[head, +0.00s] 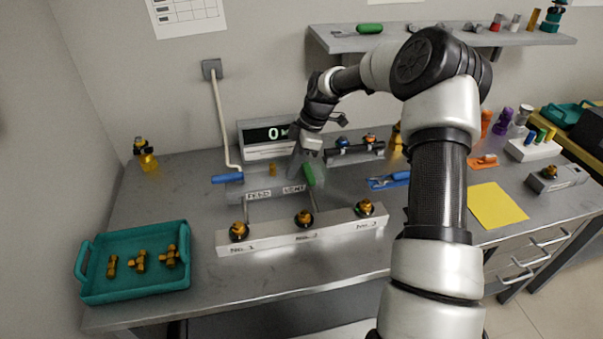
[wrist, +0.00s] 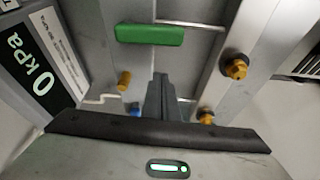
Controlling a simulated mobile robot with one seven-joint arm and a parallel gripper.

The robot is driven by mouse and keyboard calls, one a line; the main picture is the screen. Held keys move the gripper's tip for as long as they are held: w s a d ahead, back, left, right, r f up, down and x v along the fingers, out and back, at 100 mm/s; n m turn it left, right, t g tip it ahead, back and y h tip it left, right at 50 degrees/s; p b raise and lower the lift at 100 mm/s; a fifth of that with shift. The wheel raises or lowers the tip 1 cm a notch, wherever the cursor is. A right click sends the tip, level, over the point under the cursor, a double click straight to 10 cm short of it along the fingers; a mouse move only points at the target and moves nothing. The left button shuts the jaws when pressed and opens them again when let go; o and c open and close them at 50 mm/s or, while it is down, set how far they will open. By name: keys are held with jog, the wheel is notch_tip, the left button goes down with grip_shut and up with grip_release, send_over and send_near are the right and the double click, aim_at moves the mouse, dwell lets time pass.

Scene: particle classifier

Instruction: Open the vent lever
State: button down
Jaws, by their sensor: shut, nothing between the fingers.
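The vent lever has a green handle (head: 309,175) and stands on the grey block (head: 235,190), beside the VENT label (head: 293,188). In the wrist view the green handle (wrist: 149,34) lies crosswise above the fingertips, with a visible gap between. My gripper (head: 294,174) is shut and empty, pointing down just left of the green handle in the head view. Its closed fingers show in the wrist view (wrist: 159,80). Whether the fingers touch the handle's side is hard to tell in the head view.
The blue feed lever (head: 227,179) is to the left. A pressure display (head: 268,134) stands behind and reads 0 kPa in the wrist view. A white manifold with brass fittings (head: 270,234) is in front. A teal tray (head: 130,294) is at front left.

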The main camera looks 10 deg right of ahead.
jog(key=v, duration=0.8)
jog(key=shift+d+r, duration=0.1)
jog(key=s+a+r+m+t+h+p, duration=0.1)
jog(key=s+a+r+m+h+p, duration=0.15)
jog(key=s+r, duration=0.55)
jog(key=s+a+r+m+t+h+p, duration=0.1)
jog(key=s+a+r+m+p, duration=0.25)
jog(key=s+r, duration=0.45)
jog(key=s+d+r+m+t+p, duration=0.1)
jog(key=s+r+m, duration=0.3)
jog(key=s, duration=0.5)
jog(key=s+d+r+m+t+p, duration=0.2)
jog(key=s+r+m, duration=0.3)
jog(key=s+m, duration=0.2)
jog(key=shift+s+d, duration=0.2)
jog(key=shift+s, duration=0.75)
